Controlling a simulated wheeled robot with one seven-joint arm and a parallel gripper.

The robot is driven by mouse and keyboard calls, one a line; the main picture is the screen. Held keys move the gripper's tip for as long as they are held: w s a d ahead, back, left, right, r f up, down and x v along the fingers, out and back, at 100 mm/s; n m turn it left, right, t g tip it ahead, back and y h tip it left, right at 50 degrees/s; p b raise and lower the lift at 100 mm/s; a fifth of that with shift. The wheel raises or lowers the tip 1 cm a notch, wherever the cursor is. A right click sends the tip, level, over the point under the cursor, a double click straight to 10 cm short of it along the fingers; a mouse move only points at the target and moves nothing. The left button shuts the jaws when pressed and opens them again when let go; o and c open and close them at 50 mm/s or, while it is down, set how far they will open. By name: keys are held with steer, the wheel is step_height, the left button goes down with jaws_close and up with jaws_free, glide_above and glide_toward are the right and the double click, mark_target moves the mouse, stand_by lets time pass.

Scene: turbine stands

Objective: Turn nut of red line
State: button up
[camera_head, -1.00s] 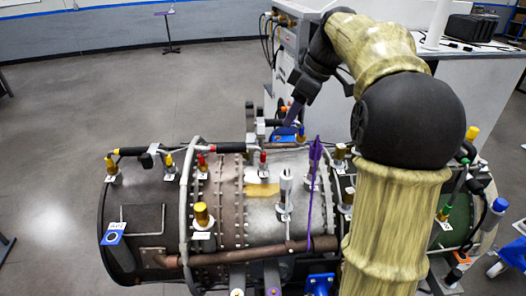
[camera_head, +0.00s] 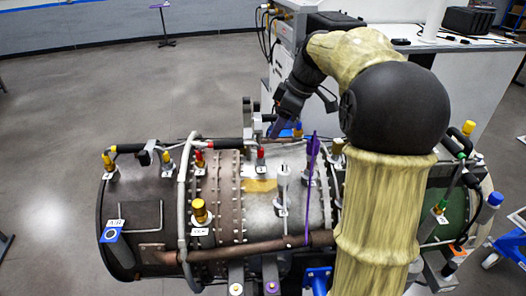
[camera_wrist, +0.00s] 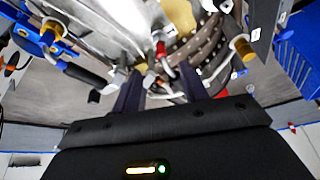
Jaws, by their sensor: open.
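The turbine carries two red-capped fittings on its top in the head view: a left red nut (camera_head: 200,158) and a right red nut (camera_head: 261,153). A grey and dark hose runs near them. My gripper (camera_head: 275,130) is open and empty, just above and to the right of the right red nut, apparently apart from it. In the wrist view a red nut (camera_wrist: 161,48) shows ahead, roughly in line with the gap between the two dark fingers of my gripper (camera_wrist: 160,72). The exact distance is hard to tell.
The turbine (camera_head: 215,235) fills the lower middle. A purple strap (camera_head: 311,190), a white-and-silver fitting (camera_head: 283,190) and yellow fittings (camera_head: 199,212) stand up from it close by. A white cabinet (camera_head: 450,105) stands behind my arm. Open floor (camera_head: 80,115) lies to the left.

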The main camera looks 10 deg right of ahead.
mark_target(262, 155)
steer(key=p+x, duration=0.2)
steer(key=x, duration=0.9)
steer(key=shift+w+a+f+p, duration=0.1)
steer(key=shift+a+f+p, duration=0.1)
steer(key=shift+p, duration=0.1)
steer(key=shift+d, duration=0.1)
jaws_close()
